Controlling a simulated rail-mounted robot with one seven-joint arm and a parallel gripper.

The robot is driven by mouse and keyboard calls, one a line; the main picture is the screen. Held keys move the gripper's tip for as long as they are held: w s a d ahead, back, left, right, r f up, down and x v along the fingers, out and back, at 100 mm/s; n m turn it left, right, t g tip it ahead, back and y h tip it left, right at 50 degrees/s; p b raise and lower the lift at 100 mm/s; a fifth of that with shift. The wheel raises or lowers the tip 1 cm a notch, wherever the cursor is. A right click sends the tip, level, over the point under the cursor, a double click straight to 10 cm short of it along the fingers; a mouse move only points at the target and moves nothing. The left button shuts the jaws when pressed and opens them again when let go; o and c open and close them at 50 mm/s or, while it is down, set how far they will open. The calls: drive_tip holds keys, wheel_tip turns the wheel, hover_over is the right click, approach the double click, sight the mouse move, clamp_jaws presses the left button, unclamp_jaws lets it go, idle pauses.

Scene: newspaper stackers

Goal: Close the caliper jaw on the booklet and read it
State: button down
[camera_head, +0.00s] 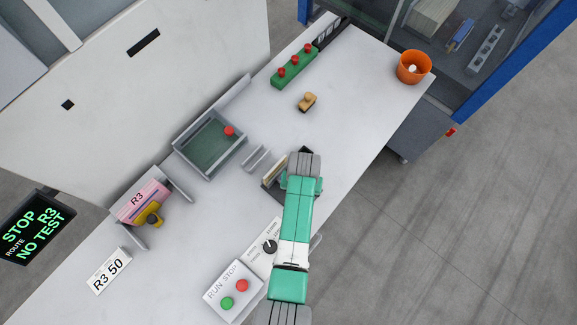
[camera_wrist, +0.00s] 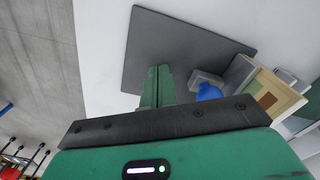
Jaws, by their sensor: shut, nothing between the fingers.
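The booklet (camera_wrist: 277,97) stands on edge at the right of the wrist view, with a cream border and a brown and green cover. It also shows as a thin cream strip in the head view (camera_head: 273,171). A grey block with a blue knob (camera_wrist: 207,91) sits just left of it on a dark grey plate (camera_wrist: 180,45); I take this to be the caliper jaw. Whether the jaw touches the booklet is unclear, and no reading is visible. My gripper (camera_wrist: 157,85) is shut and empty over the plate, left of the blue knob. In the head view my arm hides much of the plate.
A green-lined tray (camera_head: 212,145) with a red ball, a small upright rack (camera_head: 256,158), a dial panel (camera_head: 266,246) and a run/stop box (camera_head: 233,291) surround the plate. An orange bin (camera_head: 414,67) stands far right. The table between is mostly clear.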

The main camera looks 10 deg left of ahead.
wheel_tip(320, 180, up, 6)
drive_tip(key=p, duration=0.6)
wheel_tip(320, 180, up, 8)
idle(0.6)
drive_tip(key=shift+f, duration=0.1)
idle(0.5)
